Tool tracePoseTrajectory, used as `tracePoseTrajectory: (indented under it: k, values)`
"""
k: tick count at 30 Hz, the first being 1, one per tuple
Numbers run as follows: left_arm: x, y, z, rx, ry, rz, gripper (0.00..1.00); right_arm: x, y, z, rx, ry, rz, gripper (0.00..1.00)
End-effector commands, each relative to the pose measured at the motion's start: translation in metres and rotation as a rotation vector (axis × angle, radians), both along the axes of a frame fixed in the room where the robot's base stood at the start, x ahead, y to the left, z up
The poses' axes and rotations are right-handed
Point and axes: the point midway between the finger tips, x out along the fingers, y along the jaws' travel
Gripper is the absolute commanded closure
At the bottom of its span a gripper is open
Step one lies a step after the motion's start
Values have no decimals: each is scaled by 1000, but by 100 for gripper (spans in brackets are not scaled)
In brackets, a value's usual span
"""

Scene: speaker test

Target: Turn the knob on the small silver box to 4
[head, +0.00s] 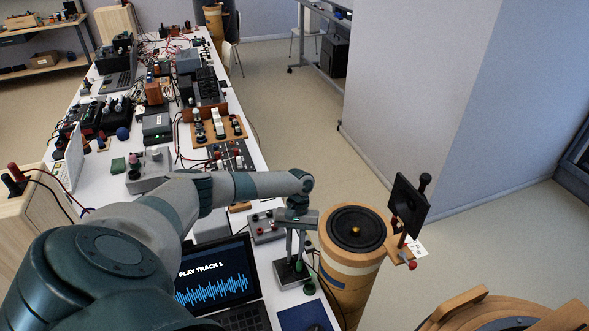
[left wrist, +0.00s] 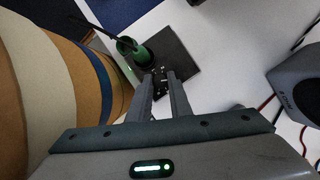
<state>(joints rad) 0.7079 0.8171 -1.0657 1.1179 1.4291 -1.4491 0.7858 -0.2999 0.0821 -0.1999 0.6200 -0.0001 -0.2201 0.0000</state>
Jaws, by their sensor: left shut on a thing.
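A small box (head: 288,279) with a dark top stands on the white table, right of the laptop in the head view. My left gripper (head: 294,262) points down onto it. In the left wrist view, the gripper's fingertips (left wrist: 163,77) are close together on the knob of the box, and small white marks show around them. The box's dark top (left wrist: 182,52) lies flat beyond the fingers. The knob is mostly hidden by the fingers, so its setting cannot be read. My right gripper is not in view.
A green cylinder (left wrist: 134,52) stands by the box. A laptop (head: 214,272) shows "PLAY TRACK 1". A grey box (head: 265,226) with knobs sits behind the gripper, and a tall speaker (head: 352,255) stands at the table's right edge. Cluttered electronics fill the table's far part.

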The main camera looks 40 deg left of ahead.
Motion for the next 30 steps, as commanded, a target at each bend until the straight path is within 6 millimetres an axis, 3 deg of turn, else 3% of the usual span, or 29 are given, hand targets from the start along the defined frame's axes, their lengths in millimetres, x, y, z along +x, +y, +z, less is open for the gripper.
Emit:
tracePoseTrajectory:
  k: [17, 18, 19, 30]
  values:
    - [-1, 0, 0, 0, 2, -44, 100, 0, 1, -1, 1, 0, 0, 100]
    - [-1, 0, 0, 0, 2, -44, 72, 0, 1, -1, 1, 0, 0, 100]
    - [-1, 0, 0, 0, 2, -44, 65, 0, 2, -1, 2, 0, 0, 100]
    - [0, 0, 1, 1, 0, -43, 63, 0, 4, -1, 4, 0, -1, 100]
